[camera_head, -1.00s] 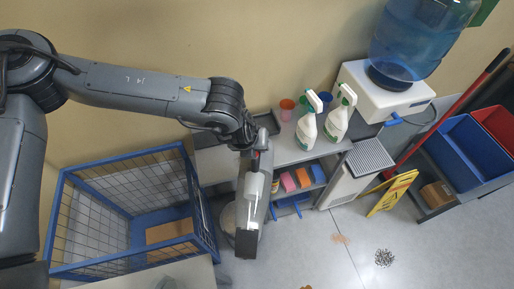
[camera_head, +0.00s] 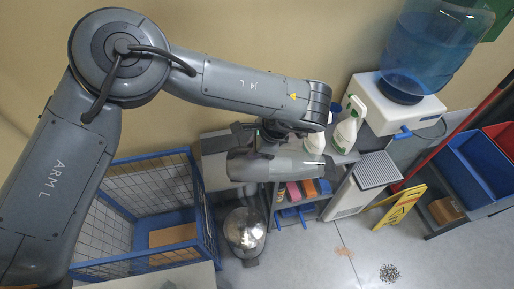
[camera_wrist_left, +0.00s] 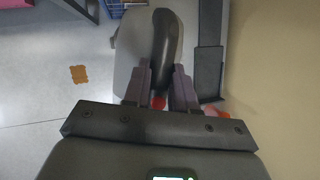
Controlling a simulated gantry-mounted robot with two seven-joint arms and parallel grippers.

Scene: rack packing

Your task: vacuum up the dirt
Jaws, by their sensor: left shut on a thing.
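My left gripper (camera_head: 256,142) is shut on a grey handheld vacuum (camera_head: 278,169), held above the floor in front of the low shelf. In the left wrist view the fingers (camera_wrist_left: 161,78) close around the vacuum's dark handle (camera_wrist_left: 166,42), with its pale grey body (camera_wrist_left: 130,50) beyond. A speckled grey dirt pile (camera_head: 389,273) lies on the floor at the lower right, well apart from the vacuum. An orange dirt patch (camera_head: 343,252) lies left of it. An orange patch also shows in the left wrist view (camera_wrist_left: 79,74). My right gripper is not in view.
A blue wire cage (camera_head: 150,262) stands at left, beside a silver-domed round thing (camera_head: 244,229). Spray bottles (camera_head: 346,124) stand on the shelf unit. A yellow floor sign (camera_head: 400,207) and blue bin (camera_head: 466,165) stand at right. Floor around the dirt is clear.

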